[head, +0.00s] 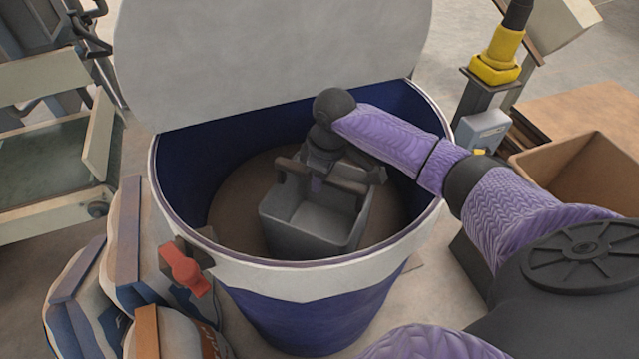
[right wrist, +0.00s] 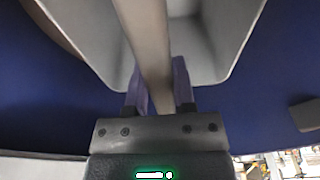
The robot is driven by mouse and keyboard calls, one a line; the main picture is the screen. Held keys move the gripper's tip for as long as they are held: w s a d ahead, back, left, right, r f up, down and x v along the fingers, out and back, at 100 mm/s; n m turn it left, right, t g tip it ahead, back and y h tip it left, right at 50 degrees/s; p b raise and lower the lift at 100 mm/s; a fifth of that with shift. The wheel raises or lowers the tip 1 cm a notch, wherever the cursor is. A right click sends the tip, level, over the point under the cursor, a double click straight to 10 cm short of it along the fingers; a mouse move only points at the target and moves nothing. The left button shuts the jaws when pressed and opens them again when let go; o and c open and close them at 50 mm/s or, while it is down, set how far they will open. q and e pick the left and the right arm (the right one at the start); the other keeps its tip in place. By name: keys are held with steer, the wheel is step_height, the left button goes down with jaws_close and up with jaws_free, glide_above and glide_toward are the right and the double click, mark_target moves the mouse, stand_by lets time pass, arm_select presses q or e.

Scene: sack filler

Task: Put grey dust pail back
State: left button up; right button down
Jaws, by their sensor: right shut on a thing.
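The grey dust pail (head: 300,236) is inside a large blue drum (head: 310,312), below its rim, and looks upright. Its inside looks empty, and its grey walls also show in the right wrist view (right wrist: 222,38). My right gripper (head: 318,178) reaches into the drum from the right and is shut on the bar handle (right wrist: 146,35) across the top of the pail. The handle runs between the two fingers in the right wrist view. Whether the pail touches the drum's brown floor (head: 235,205) is hard to tell. My left gripper is not in view.
The drum's pale lid (head: 265,55) stands raised at the back. A red latch (head: 185,268) sticks out at the front left of the rim. Several sacks (head: 75,280) lean at left. A yellow-topped post (head: 495,65) and cardboard box (head: 580,175) stand at right, a cart (head: 50,80) at left.

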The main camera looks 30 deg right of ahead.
steer(key=shift+f, duration=0.7)
steer(key=shift+r, duration=0.15)
steer(key=shift+c, duration=2.2)
jaws_free()
steer(key=r+p, duration=0.1)
steer(key=r, duration=0.2)
steer(key=r+p, duration=0.2)
steer(key=r, duration=0.2)
steer(key=s+r+p, duration=0.1)
steer(key=r+p, duration=0.1)
steer(key=r, duration=0.2)
steer(key=shift+s+d+r, duration=0.1)
steer(key=shift+d, duration=0.25)
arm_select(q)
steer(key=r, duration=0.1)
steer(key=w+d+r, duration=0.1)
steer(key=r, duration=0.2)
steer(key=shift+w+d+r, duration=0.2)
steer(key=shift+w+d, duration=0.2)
arm_select(e)
steer(key=shift+r, duration=0.35)
steer(key=shift+r, duration=0.1)
